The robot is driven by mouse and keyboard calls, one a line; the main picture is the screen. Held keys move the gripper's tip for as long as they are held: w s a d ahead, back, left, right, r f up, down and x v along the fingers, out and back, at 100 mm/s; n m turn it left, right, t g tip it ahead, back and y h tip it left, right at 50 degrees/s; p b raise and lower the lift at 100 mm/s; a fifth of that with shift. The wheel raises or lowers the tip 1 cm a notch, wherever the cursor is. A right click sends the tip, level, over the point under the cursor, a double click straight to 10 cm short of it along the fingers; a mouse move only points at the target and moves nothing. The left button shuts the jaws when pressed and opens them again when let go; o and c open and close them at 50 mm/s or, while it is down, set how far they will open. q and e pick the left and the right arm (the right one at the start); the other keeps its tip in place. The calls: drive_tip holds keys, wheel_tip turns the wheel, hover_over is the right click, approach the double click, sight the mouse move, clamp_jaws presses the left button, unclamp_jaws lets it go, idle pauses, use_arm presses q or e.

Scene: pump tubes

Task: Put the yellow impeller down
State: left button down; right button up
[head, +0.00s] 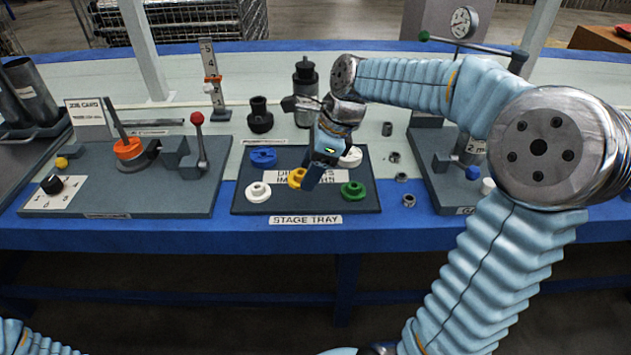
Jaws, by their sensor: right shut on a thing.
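The yellow impeller (296,177) shows at the middle of the dark stage tray (333,208), partly hidden behind my right gripper (309,183). My right gripper points down over the tray and is shut on the yellow impeller. I cannot tell whether the impeller touches the tray surface or is held just above it. Of my left arm, only a sleeve shows at the bottom left corner. Its gripper is out of view.
On the tray are a blue impeller (263,156), a white one (258,192), a green one (353,191) and another white one (351,157). Left is a fixture plate (90,196) with an orange ring (128,148). Small metal rings (408,200) lie to the right.

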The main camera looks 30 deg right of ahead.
sight(308, 193)
drive_tip(key=shift+w+d+f, duration=0.2)
drive_tip(key=shift+d+f, duration=0.25)
drive_tip(key=shift+f, duration=0.1)
drive_tip(key=shift+w+d+f, duration=0.1)
drive_tip(key=shift+d+f, duration=0.05)
drive_tip(key=shift+f, duration=0.8)
drive_tip(key=shift+w+d+f, duration=0.1)
drive_tip(key=shift+f, duration=0.85)
drive_tip(key=shift+f, duration=0.1)
drive_tip(key=o, duration=1.3)
drive_tip(key=shift+r, duration=0.25)
drive_tip(key=p+v, duration=0.1)
drive_tip(key=v, duration=1)
drive_tip(key=shift+s+d+r, duration=0.15)
drive_tip(key=shift+s+r, duration=0.05)
drive_tip(key=shift+r, duration=0.15)
